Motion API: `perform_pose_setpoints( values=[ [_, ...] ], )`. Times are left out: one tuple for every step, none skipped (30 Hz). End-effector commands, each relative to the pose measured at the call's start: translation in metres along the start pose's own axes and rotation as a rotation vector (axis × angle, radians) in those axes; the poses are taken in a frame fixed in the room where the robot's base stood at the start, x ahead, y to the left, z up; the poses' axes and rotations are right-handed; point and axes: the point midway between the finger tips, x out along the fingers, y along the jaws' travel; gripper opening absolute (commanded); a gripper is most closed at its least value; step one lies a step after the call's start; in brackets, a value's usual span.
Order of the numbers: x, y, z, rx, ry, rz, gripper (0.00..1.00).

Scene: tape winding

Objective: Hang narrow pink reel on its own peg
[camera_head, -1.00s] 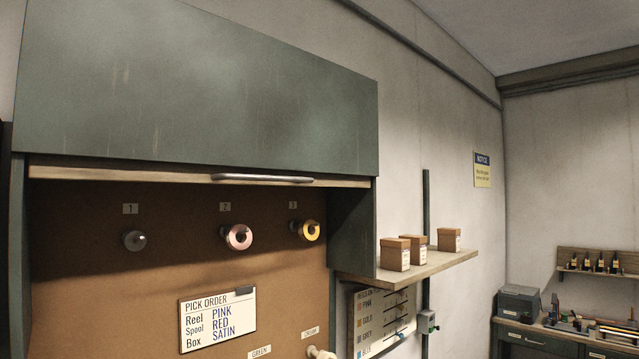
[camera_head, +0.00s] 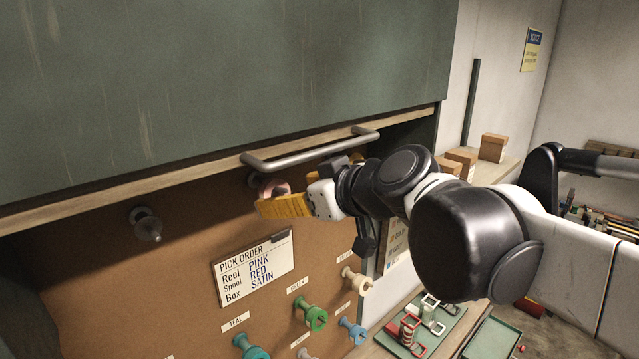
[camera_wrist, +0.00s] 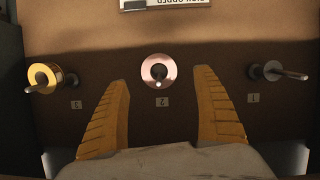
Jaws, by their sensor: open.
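The narrow pink reel (camera_head: 274,186) hangs on the middle peg of the brown board, under the handle bar; my gripper partly covers it in the head view. In the wrist view, which is upside down, the pink reel (camera_wrist: 147,70) faces the camera around its peg, above the label 2. My gripper (camera_wrist: 160,80) is open, with its two yellow fingers on either side of the reel's position in the picture and nothing between them. In the head view my gripper (camera_head: 287,206) is in front of the board close to the reel; contact cannot be told.
A bare grey peg (camera_head: 147,225) is at peg 1. A gold reel (camera_wrist: 44,77) hangs on peg 3. The cabinet's handle bar (camera_head: 310,150) runs just above my gripper. A pick order card (camera_head: 254,266) and several spools (camera_head: 311,316) are lower on the board.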

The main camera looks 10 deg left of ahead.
Motion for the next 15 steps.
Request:
perform_pose_setpoints(
  values=[
    [0.01, 0.0, -0.002, -0.002, 0.0, -0.002, 0.79],
    [0.016, -0.001, -0.002, -0.003, 0.0, -0.002, 0.79],
    [0.024, 0.0, -0.002, -0.002, 0.0, -0.002, 0.79],
    [0.029, 0.0, -0.002, -0.001, 0.0, -0.002, 0.79],
    [0.035, 0.0, -0.002, -0.001, 0.0, -0.002, 0.79],
    [0.041, -0.001, -0.002, -0.002, 0.0, -0.001, 0.79],
    [0.045, 0.0, -0.001, -0.002, 0.0, -0.001, 0.79],
    [0.049, 0.0, -0.001, -0.001, 0.0, -0.001, 0.79],
    [0.054, 0.0, -0.001, -0.001, 0.0, -0.001, 0.79],
    [0.057, 0.0, -0.001, 0.0, 0.0, 0.0, 0.79],
    [0.06, 0.0, -0.001, -0.001, 0.0, 0.0, 0.79],
    [0.062, 0.0, -0.001, -0.001, 0.0, 0.0, 0.79],
    [0.064, 0.0, -0.001, -0.001, 0.0, 0.0, 0.79],
    [0.065, 0.0, 0.0, -0.001, -0.001, 0.0, 0.79],
    [0.067, 0.0, 0.0, -0.001, -0.001, 0.0, 0.79]
  ],
)
